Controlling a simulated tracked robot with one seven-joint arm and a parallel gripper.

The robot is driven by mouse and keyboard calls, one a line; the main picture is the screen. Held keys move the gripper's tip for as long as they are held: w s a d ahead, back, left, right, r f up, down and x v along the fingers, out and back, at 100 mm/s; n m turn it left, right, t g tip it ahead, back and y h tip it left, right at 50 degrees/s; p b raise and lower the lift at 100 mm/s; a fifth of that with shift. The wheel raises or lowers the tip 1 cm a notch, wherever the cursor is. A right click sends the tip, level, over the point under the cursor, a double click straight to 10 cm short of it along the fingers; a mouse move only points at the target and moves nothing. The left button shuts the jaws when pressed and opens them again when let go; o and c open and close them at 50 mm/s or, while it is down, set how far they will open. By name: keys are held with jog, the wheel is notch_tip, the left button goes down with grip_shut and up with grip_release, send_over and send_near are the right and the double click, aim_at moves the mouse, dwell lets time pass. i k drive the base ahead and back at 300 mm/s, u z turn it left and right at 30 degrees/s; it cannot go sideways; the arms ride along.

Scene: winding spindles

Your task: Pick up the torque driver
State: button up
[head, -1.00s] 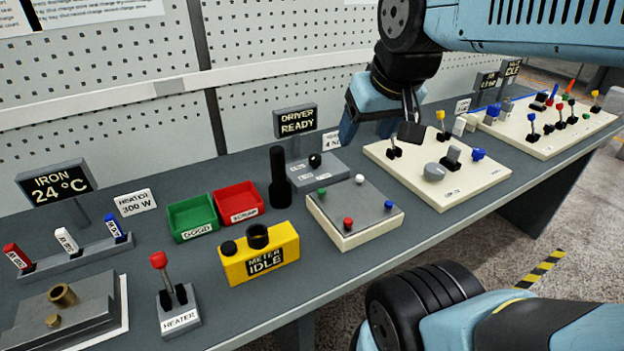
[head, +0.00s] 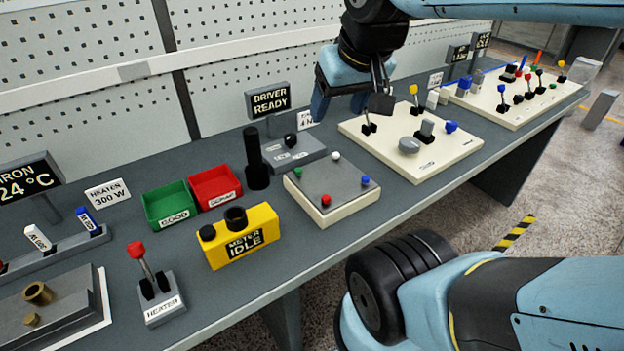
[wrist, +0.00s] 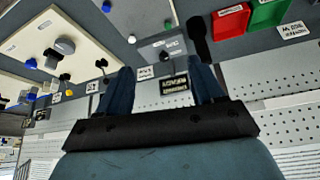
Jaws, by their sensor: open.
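The torque driver (head: 256,162) appears to be the black, upright, thick-based tool on the bench, below the DRIVER READY sign (head: 268,101). It also shows in the wrist view (wrist: 197,40), near the top and beyond the right finger. My gripper (head: 338,106) is above the back of the bench, to the right of the driver and apart from it. In the wrist view its two dark blue fingers (wrist: 164,74) are spread, with nothing held between them.
A grey box with a black knob (head: 290,150) stands right beside the driver. Green (head: 170,205) and red (head: 215,187) bins, a yellow meter (head: 241,240) and a button panel (head: 330,190) surround it. A cream switch panel (head: 440,155) lies to the right. Pegboard (head: 290,60) rises behind.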

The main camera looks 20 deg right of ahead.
aim_at(251, 135)
jog(key=k, duration=0.5)
jog(key=z, duration=1.15)
jog(key=k, duration=0.65)
jog(key=u, duration=1.2)
jog(key=i, duration=1)
jog(key=z, duration=0.05)
